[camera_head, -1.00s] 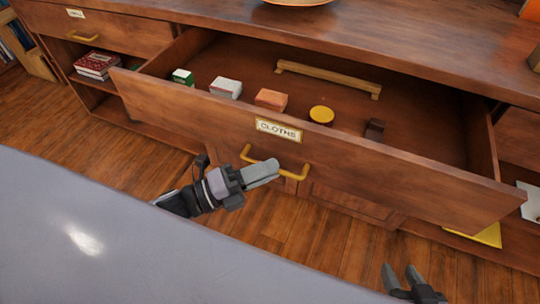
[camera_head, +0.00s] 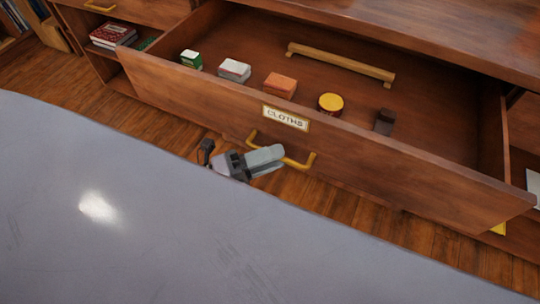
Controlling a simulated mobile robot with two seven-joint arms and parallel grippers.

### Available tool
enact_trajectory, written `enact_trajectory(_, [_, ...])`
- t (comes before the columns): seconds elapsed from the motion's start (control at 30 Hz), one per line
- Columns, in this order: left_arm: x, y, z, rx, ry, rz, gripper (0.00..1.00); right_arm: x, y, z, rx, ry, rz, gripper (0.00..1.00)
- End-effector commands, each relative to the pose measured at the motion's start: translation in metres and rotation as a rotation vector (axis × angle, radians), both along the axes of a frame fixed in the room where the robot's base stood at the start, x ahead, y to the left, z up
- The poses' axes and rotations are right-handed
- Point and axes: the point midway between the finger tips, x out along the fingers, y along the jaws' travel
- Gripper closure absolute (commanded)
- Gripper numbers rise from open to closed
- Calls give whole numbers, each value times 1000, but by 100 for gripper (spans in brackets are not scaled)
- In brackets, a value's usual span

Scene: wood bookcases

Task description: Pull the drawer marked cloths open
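The drawer marked cloths (camera_head: 350,163) is a brown wooden drawer standing well out from the cabinet, its inside open to view. Its label (camera_head: 285,118) reads CLOTHS. Below the label is a yellow bar handle (camera_head: 298,163). My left gripper (camera_head: 267,158) is at the left and middle part of this handle, its grey fingers close together around the bar and hiding part of it. My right gripper is out of view.
In the drawer lie a green-and-white box (camera_head: 191,59), a white box (camera_head: 234,70), an orange block (camera_head: 280,85), a yellow-lidded tin (camera_head: 331,103), a dark item (camera_head: 384,122) and a wooden bar (camera_head: 340,64). Books (camera_head: 113,34) sit on a shelf at left.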

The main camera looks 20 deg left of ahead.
Motion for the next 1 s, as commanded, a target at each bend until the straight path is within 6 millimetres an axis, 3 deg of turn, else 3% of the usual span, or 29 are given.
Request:
enact_trajectory(0.27, [-3, 4, -1, 0, 1, 0, 62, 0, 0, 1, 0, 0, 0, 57])
enact_trajectory(0.7, [-41, 45, -9, 1, 3, 0, 62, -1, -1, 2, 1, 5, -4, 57])
enact_trajectory(1.0, [-48, 53, -10, 1, -1, 0, 62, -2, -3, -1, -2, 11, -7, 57])
